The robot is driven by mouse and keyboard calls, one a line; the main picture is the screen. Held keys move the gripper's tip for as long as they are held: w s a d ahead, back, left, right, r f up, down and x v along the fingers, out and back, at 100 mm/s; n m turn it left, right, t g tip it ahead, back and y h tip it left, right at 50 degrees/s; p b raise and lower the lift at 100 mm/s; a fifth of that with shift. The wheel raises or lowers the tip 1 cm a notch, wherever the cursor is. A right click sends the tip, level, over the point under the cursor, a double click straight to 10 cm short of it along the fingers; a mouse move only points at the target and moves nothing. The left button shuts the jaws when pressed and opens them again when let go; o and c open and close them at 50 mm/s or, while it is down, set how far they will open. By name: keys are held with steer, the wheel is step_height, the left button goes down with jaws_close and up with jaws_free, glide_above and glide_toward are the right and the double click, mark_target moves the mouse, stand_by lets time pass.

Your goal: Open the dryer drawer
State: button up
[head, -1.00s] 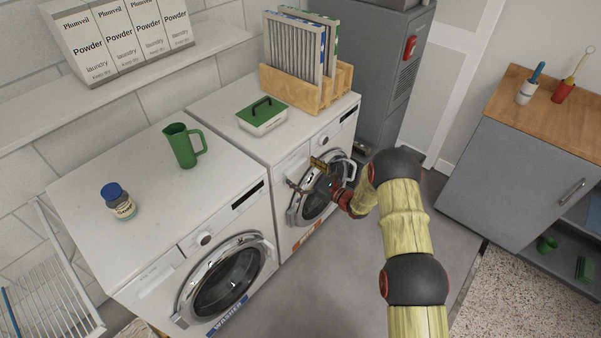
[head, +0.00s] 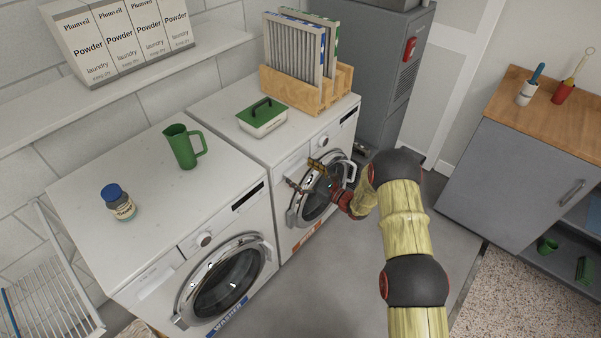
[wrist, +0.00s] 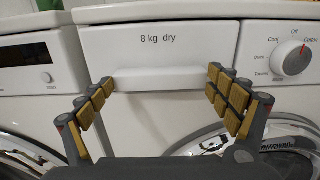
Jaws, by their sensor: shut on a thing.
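The dryer (head: 335,118) is the white machine on the right of the pair in the head view. Its drawer (wrist: 158,40), marked "8 kg dry", fills the middle of the wrist view, with a white handle (wrist: 160,77) along its lower part. My gripper (wrist: 162,82) has one padded finger at each end of the handle and is shut on it. In the head view my gripper (head: 304,174) is at the upper left of the dryer front, above the round door (head: 318,205), and partly hides the drawer. I cannot tell whether the drawer stands out from the front.
The washer (head: 160,225) stands close on the left, with a green jug (head: 182,147) and a blue-capped bottle (head: 118,203) on top. A green-lidded box (head: 263,120) and a wooden rack (head: 330,92) sit on the dryer. The floor (head: 320,285) in front is clear.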

steer(key=c, duration=0.3)
steer(key=p+v, duration=0.2)
steer(key=v, duration=1.5)
steer(key=shift+s+d, duration=0.15)
steer(key=o, duration=1.5)
steer(key=shift+c, duration=0.2)
steer(key=shift+d, duration=0.1)
steer(key=v, duration=1.1)
steer(key=shift+s+d, duration=0.3)
steer(key=shift+s, duration=0.05)
